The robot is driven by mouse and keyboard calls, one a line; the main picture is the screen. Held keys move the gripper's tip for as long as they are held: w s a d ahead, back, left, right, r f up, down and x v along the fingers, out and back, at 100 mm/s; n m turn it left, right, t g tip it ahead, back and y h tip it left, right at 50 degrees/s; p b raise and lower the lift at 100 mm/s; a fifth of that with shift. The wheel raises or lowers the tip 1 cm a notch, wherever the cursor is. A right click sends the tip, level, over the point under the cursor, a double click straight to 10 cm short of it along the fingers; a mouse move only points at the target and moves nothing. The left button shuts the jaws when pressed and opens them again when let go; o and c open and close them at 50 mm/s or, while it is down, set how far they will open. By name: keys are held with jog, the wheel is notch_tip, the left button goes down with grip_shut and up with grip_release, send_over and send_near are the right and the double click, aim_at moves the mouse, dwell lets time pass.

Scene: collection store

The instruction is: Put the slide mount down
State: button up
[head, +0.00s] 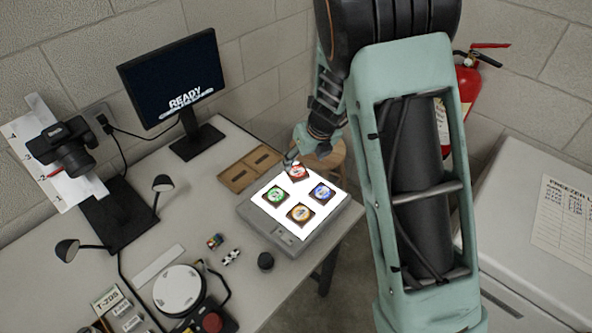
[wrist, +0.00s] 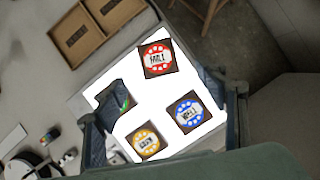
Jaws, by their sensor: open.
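Several dark square slide mounts lie on the lit top of a light box (head: 252,220). They have a red label (head: 296,171), a green label (head: 275,195), a blue label (head: 321,193) and a yellow-orange label (head: 300,213). My gripper (head: 290,160) is at the back of the box, close to the red mount. In the wrist view, my gripper (wrist: 165,88) has its fingers wide apart with nothing held between them. The red mount (wrist: 157,57) lies beyond the fingertips, near the panel's far edge. The left finger hides most of the green mount.
A brown tray with two compartments (head: 249,169) lies behind the light box. A monitor (head: 172,78), a camera on a stand (head: 68,146), a colour cube (head: 215,241) and a dark round pot (head: 265,261) are on the table. A freezer (head: 530,220) stands at right.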

aim_at(298, 172)
jog(key=b+x, duration=0.1)
jog(key=x, duration=0.7)
jog(key=shift+a, duration=0.1)
jog(key=shift+s, duration=0.1)
jog(key=c, duration=1.3)
jog(key=shift+r, duration=0.1)
jog(key=shift+c, duration=0.2)
